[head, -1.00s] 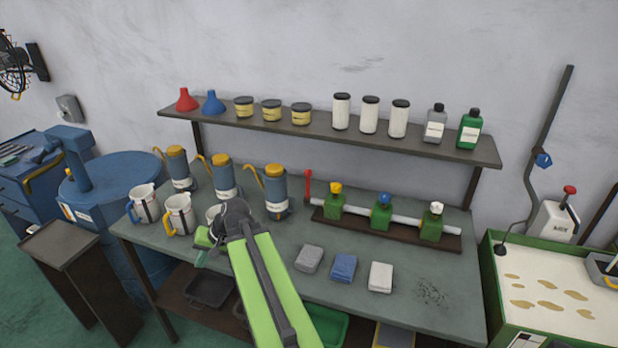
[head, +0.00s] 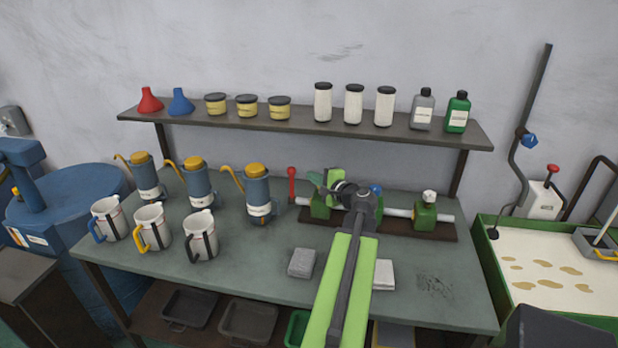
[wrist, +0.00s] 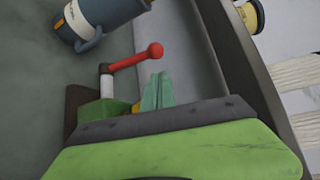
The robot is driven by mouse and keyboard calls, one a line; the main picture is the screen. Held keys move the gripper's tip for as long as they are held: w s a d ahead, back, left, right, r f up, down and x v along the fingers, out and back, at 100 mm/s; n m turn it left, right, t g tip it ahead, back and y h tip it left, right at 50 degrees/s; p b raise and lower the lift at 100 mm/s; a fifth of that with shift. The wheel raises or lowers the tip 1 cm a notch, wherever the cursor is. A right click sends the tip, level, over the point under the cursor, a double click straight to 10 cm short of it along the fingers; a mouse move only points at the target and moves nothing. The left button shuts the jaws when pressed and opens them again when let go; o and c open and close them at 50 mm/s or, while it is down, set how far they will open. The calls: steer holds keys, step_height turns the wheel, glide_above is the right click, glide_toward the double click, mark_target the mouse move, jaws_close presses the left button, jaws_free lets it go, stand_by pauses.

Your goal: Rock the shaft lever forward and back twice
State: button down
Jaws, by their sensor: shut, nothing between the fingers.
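The red shaft lever (head: 292,185) stands upright at the left end of the pale shaft (head: 398,213). The shaft runs through green bearing blocks (head: 425,217) on a dark base (head: 445,235). My gripper (head: 317,181) is in front of the left part of the shaft, just right of the lever, and hides part of the blocks. In the wrist view the red lever (wrist: 132,58) and its ball end lie just beyond the gripper's teal fingertips (wrist: 158,90). The fingers are together and hold nothing; a small gap to the lever seems to show.
Blue oil cans (head: 257,195) and white jugs (head: 200,238) stand left on the bench (head: 250,285). A grey cloth (head: 302,262) and a white cloth (head: 384,273) lie in front. A shelf (head: 300,130) with jars and bottles runs behind. A fluid tray (head: 540,270) is at right.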

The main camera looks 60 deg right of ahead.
steer(key=b, duration=0.1)
glide_above(292, 186)
steer(key=s+d, duration=0.2)
steer(key=d, duration=0.1)
steer(key=shift+f, duration=0.7)
steer(key=shift+a, duration=0.1)
